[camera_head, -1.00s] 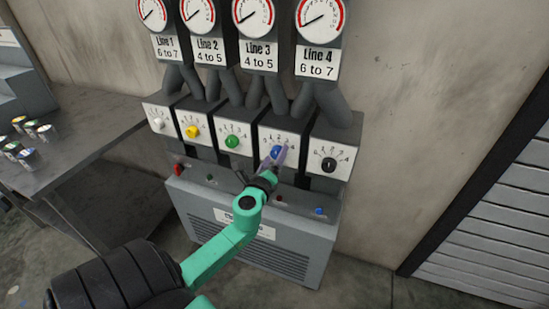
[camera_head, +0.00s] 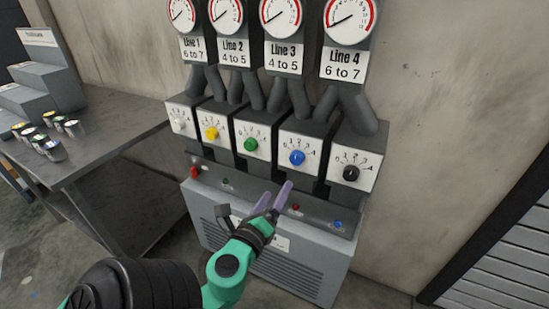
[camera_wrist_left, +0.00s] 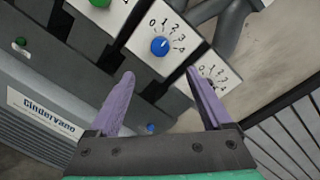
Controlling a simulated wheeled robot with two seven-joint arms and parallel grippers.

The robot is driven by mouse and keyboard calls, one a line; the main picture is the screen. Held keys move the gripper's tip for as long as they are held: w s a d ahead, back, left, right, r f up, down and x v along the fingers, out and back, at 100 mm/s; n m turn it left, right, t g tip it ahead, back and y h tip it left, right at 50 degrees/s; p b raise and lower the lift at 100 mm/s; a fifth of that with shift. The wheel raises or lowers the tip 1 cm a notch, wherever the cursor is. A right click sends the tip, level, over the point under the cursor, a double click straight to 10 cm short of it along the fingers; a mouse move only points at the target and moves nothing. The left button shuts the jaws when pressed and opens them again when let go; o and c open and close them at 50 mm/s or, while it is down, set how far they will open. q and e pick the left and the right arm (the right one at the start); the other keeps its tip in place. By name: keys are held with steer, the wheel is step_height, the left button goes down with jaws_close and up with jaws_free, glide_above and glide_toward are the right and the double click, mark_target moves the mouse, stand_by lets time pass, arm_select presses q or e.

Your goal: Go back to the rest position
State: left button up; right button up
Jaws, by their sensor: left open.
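My left gripper (camera_head: 272,198) is in front of the control cabinet, below the knob boxes. Its two purple fingers are apart and nothing is between them. In the left wrist view the open gripper (camera_wrist_left: 160,88) points toward the blue knob (camera_wrist_left: 160,46), clear of it. In the head view the blue knob (camera_head: 297,157) stands free, with the green knob (camera_head: 250,145), yellow knob (camera_head: 211,133) and white knob (camera_head: 179,122) to its left and the black knob (camera_head: 351,173) to its right. My right gripper is not in view.
Gauges for Line 1 to Line 4 (camera_head: 349,18) sit above the knobs. The grey cabinet (camera_head: 325,265) carries small buttons. A table (camera_head: 110,125) at left bears several paint cans (camera_head: 54,150) and a stepped rack (camera_head: 45,98). A slatted shutter (camera_head: 500,255) is at right.

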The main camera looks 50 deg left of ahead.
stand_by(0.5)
arm_select(q)
steer(key=s+f+n+g+h, duration=0.1)
steer(key=s+f+n+g, duration=0.15)
steer(key=f, duration=0.95)
steer(key=s+f+n+g+h+p, duration=0.1)
steer(key=f+n+g+h, duration=0.2)
steer(key=f, duration=0.8)
steer(key=s+f+n+g, duration=0.2)
steer(key=f+n+g, duration=0.15)
steer(key=f, duration=0.85)
steer(key=s+d+f+n+g+h, duration=0.1)
steer(key=s+d+f+n+g, duration=0.1)
steer(key=s+f, duration=0.4)
steer(key=s+d+f+n+g+h, duration=0.1)
steer(key=s+d+f+n+g, duration=0.1)
steer(key=s+f+n, duration=0.3)
steer(key=s+d+f+n+g+p, duration=0.1)
steer(key=s+d+f+n+g, duration=0.1)
steer(key=s+f, duration=0.6)
steer(key=shift+s+d+n+h, duration=0.4)
steer(key=shift+s+d+n, duration=0.35)
steer(key=shift+n, duration=0.25)
steer(key=shift+f, duration=0.15)
steer(key=shift+c, duration=0.3)
